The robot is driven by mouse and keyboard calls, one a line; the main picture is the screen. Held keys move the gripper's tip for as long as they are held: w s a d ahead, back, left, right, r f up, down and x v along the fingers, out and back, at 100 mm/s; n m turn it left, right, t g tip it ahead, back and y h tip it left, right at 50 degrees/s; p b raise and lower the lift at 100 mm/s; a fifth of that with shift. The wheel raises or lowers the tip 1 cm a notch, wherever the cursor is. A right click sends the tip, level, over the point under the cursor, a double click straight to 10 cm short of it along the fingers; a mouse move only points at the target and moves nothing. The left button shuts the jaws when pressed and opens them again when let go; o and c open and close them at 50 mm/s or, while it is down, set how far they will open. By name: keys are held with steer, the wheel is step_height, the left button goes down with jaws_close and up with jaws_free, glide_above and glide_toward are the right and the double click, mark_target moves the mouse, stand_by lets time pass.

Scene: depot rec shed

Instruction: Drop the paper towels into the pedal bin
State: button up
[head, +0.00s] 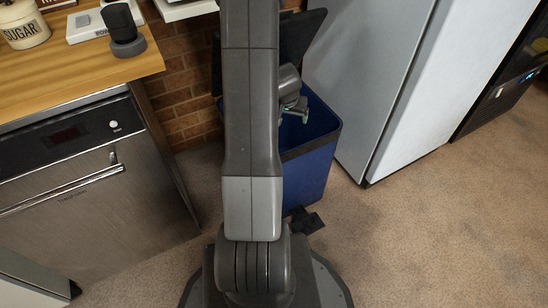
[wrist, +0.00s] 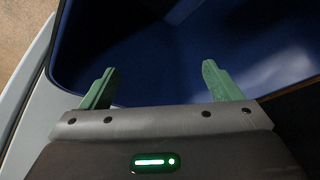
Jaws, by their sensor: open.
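The pedal bin (head: 310,165) is a blue box on the floor with its dark lid (head: 301,35) raised, partly hidden behind my arm in the head view. Its blue inside (wrist: 145,65) fills much of the wrist view. My gripper (head: 296,108) is over the bin's opening. In the wrist view its green fingers (wrist: 157,85) are wide apart with nothing between them. No paper towels can be made out in either view; the bin's bottom is dark and mostly out of sight.
A wooden counter (head: 90,65) over a steel dishwasher (head: 85,190) stands at the left, with a sugar jar (head: 22,24) and a black device (head: 122,30) on it. A grey-white fridge (head: 375,80) stands close to the bin's right. The carpet (head: 440,235) at the front right is clear.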

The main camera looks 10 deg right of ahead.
steer(key=p+v, duration=0.3)
steer(key=v, duration=0.8)
steer(key=shift+s+r, duration=0.1)
steer(key=b+x, duration=0.5)
steer(key=x, duration=0.9)
steer(key=shift+r+p, duration=1.8)
steer(key=shift+r, duration=0.45)
steer(key=shift+f, duration=0.15)
